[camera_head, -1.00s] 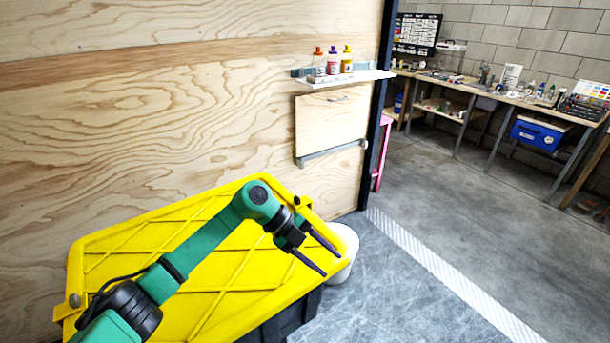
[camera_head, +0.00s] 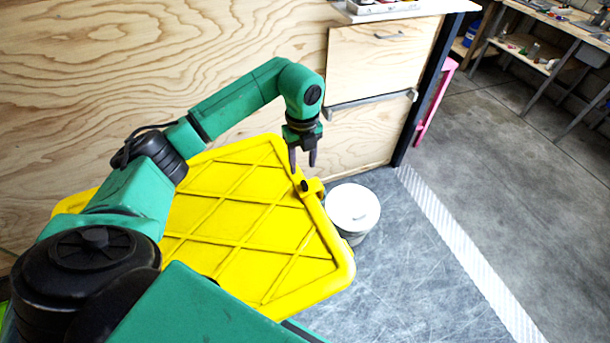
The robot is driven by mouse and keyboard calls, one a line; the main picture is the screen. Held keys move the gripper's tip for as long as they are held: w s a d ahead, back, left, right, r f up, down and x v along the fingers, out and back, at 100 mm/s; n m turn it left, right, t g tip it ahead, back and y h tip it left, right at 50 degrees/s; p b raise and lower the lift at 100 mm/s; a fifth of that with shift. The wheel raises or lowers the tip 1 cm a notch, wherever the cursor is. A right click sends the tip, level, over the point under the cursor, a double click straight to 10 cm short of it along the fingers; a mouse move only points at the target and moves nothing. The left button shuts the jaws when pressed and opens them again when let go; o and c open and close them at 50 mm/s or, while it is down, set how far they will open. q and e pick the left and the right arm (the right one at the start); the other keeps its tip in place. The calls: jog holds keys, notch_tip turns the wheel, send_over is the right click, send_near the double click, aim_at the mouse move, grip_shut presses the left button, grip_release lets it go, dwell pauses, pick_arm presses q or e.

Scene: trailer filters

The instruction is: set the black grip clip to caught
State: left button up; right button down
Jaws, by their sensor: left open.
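The yellow lid (camera_head: 235,215) of a storage tote lies at the lower left against the plywood wall. On its right edge, near the back corner, is a small yellow clip with a black grip (camera_head: 305,186); it looks like the black grip clip. Whether it is caught is too small to tell. My left gripper (camera_head: 303,168) is open and empty, its two dark fingers pointing down just above and behind the black grip. I cannot tell whether they touch it. My right gripper is not in view.
A white lidded bucket (camera_head: 352,208) stands close to the lid's right side. A plywood panel with a handle (camera_head: 383,60) and a grey rail (camera_head: 370,103) are on the wall behind. The grey floor (camera_head: 400,290) to the right is clear.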

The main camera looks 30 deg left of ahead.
aim_at(304, 183)
pick_arm(q)
jog(key=f, duration=0.3)
jog(key=f+p, duration=0.1)
jog(key=f, duration=0.1)
jog(key=shift+w+a, duration=0.1)
jog(key=shift+w, duration=0.25)
jog(key=f, duration=0.3)
jog(key=shift+w+f, duration=0.2)
jog(key=shift+w, duration=0.1)
jog(key=shift+s+f, duration=0.1)
jog(key=shift+f, duration=0.15)
jog(key=shift+s+f, duration=0.1)
grip_shut()
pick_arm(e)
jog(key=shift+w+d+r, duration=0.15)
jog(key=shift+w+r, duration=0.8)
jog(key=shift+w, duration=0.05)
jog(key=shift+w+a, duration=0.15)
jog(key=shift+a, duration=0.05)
